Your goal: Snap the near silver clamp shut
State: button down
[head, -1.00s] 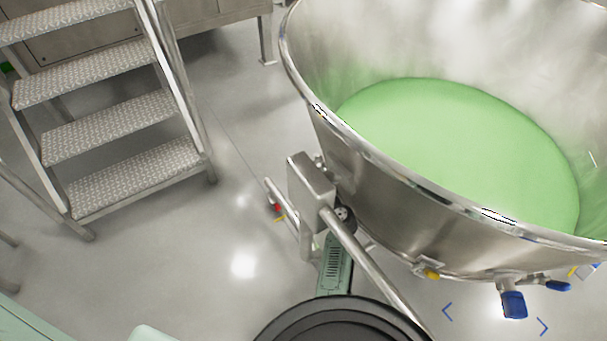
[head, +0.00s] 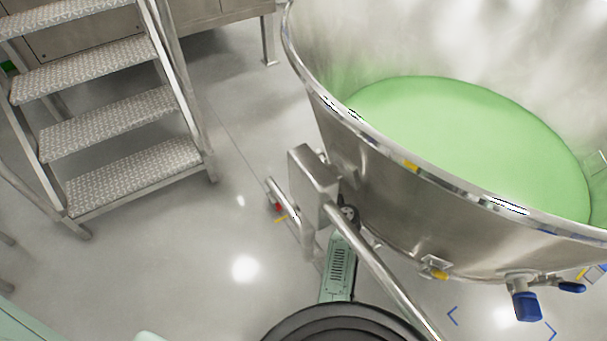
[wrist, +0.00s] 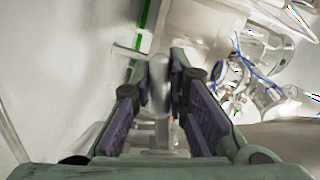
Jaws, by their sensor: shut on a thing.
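In the wrist view, my gripper (wrist: 161,72) has its two dark padded fingers on either side of a narrow silver-grey piece, which looks like the handle of the silver clamp (wrist: 160,98). The fingers are shut on it. The rest of the clamp is hard to make out, and I cannot tell how far it is closed. In the head view I cannot pick out the clamp, and my gripper does not show there.
A large steel bowl (head: 375,195) holding green material (head: 465,140) fills the right of the head view. A steel box bracket (head: 313,183) stands beside it. Blue-handled valve (head: 525,304) hangs below. Steps (head: 105,120) stand at left, with clear floor (head: 190,260) in front.

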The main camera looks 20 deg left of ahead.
jog(key=r+m+b, duration=0.1)
jog(key=m+y+b, duration=0.1)
jog(key=m, duration=0.1)
jog(key=shift+s+a+r+t, duration=0.1)
jog(key=shift+a+r+t, duration=0.05)
jog(key=shift+r+t, duration=0.2)
jog(key=shift+d+r+m+t+y+b, duration=0.1)
jog(key=shift+r+m+t+y+b, duration=0.2)
jog(key=shift+r+m+b, duration=0.6)
jog(key=shift+d+r+m+t+y+b, duration=0.1)
jog(key=shift+r+m+t+y+b, duration=0.2)
jog(key=shift+m, duration=1)
jog(key=shift+r, duration=0.15)
jog(key=c, duration=1.6)
grip_release()
jog(key=shift+o, duration=0.2)
